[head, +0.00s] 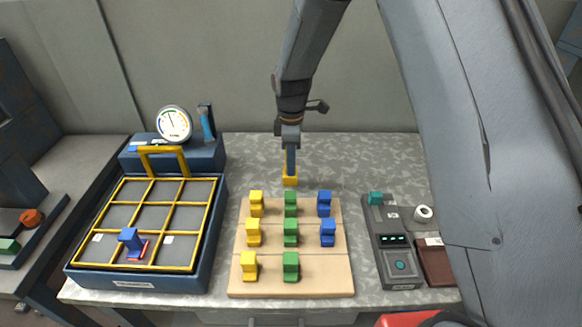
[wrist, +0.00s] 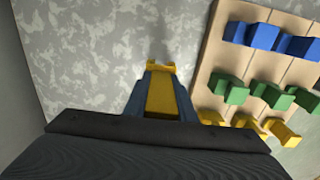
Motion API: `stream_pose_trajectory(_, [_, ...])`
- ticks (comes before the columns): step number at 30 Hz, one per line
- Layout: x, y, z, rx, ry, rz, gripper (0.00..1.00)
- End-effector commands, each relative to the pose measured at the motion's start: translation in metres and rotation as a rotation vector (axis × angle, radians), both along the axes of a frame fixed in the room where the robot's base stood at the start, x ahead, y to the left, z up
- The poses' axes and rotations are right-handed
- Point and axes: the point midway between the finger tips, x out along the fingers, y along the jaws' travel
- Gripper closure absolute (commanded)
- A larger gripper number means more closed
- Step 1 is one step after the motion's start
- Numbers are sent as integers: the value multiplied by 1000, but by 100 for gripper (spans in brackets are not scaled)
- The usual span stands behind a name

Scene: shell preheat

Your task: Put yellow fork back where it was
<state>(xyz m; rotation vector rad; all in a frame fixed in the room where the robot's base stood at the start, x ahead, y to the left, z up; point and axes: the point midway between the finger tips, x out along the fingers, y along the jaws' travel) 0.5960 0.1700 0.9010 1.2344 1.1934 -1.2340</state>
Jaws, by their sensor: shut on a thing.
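The yellow fork (head: 290,181) is in my gripper (head: 290,165), behind the back edge of the wooden board in the head view. In the wrist view the fork (wrist: 161,95) lies between the two blue-grey fingers of my gripper (wrist: 160,85), its two-pronged end pointing away from the wrist. My gripper is shut on it. I cannot tell whether the fork touches the table.
The wooden board (head: 324,283) holds yellow, green and blue blocks. At left is a blue tray (head: 70,270) with a yellow grid, a raised yellow handle (head: 163,150) and a blue block (head: 131,240). A dial gauge (head: 174,124) stands behind. At right is a grey device (head: 394,258).

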Motion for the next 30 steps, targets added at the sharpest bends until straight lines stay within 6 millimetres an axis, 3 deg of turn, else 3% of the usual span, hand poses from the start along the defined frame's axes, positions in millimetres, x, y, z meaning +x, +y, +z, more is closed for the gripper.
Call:
stream_pose_trajectory(5, [0,0,-22,0,1,0,100])
stream_pose_trajectory(16, [0,0,-27,0,0,0,100])
stream_pose_trajectory(17, [0,0,-27,0,0,0,75])
stream_pose_trajectory(20, [0,0,-27,0,0,0,58])
stream_pose_trajectory(30, [0,0,-24,0,-1,0,58])
